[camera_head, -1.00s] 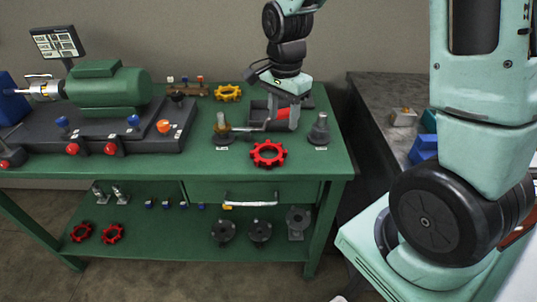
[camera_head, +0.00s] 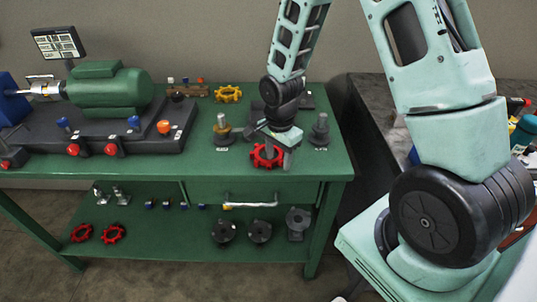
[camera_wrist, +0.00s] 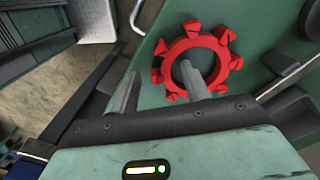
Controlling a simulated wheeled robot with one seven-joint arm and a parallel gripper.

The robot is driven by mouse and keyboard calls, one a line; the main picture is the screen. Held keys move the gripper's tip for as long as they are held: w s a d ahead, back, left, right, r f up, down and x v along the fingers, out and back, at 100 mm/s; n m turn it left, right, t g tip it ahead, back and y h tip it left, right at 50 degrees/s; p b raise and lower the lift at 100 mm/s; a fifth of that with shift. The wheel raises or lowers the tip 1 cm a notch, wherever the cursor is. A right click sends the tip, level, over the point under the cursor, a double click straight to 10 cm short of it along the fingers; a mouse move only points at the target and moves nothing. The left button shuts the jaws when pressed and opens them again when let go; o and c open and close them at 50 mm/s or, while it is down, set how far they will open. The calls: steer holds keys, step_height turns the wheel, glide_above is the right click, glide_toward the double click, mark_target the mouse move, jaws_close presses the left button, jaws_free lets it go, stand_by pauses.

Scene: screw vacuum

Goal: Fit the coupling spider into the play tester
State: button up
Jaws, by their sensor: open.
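A red coupling spider (camera_head: 260,161), a ring with several lobes, lies on the green bench top near its front edge. It also shows in the wrist view (camera_wrist: 209,44), flat on the green surface. My gripper (camera_head: 272,152) is open just above it and partly hides it. In the wrist view my gripper (camera_wrist: 161,72) has one finger over the ring's middle hole and the other outside the ring on the left. I cannot tell whether the fingers touch it. A yellow spider (camera_head: 228,94) lies farther back. I cannot tell for sure which fixture is the play tester.
A brass-topped post (camera_head: 222,132) stands left of my gripper and a grey post (camera_head: 320,131) right of it. A green motor (camera_head: 108,88) on a dark base is at the left. Two red spiders lie on the lower shelf. A dark side bench (camera_head: 375,92) is at the right.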

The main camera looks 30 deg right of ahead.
steer(key=shift+c, duration=0.4)
jaws_close()
